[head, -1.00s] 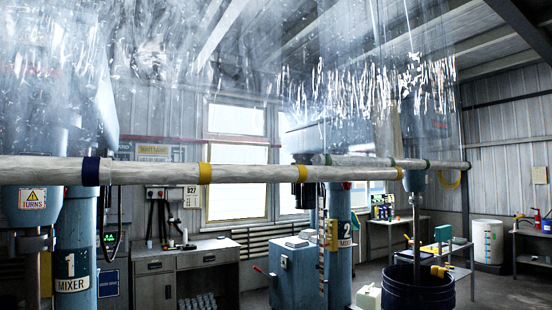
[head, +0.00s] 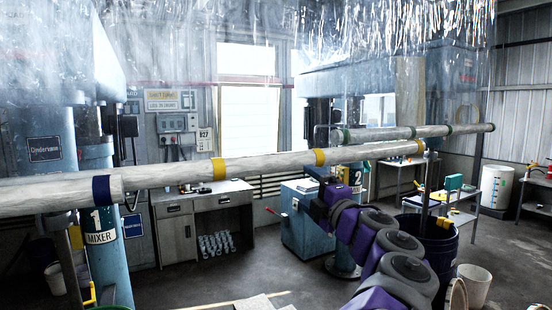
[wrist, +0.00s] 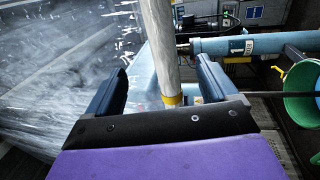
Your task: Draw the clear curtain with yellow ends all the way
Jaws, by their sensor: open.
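The clear curtain (head: 200,50) spreads across the top of the head view, its crinkled edge bright at upper right. Below it runs a long pale bar with yellow bands, one at left of centre (head: 219,168), one at the middle (head: 320,156) and one at the right end (head: 421,147). My gripper (head: 324,182) is just below the middle yellow band, at the end of my purple arm. In the wrist view, my gripper (wrist: 161,62) is open, with the pale bar (wrist: 160,45) and a yellow band (wrist: 172,100) showing between its jaws. Contact cannot be told.
A blue-banded bar (head: 101,188) adjoins at left, and a green-banded bar (head: 400,132) runs behind at right. Blue mixer columns (head: 95,260) stand behind the bars. A dark drum (head: 443,250) and a white bucket (head: 474,285) stand at lower right. Floor shows at lower centre.

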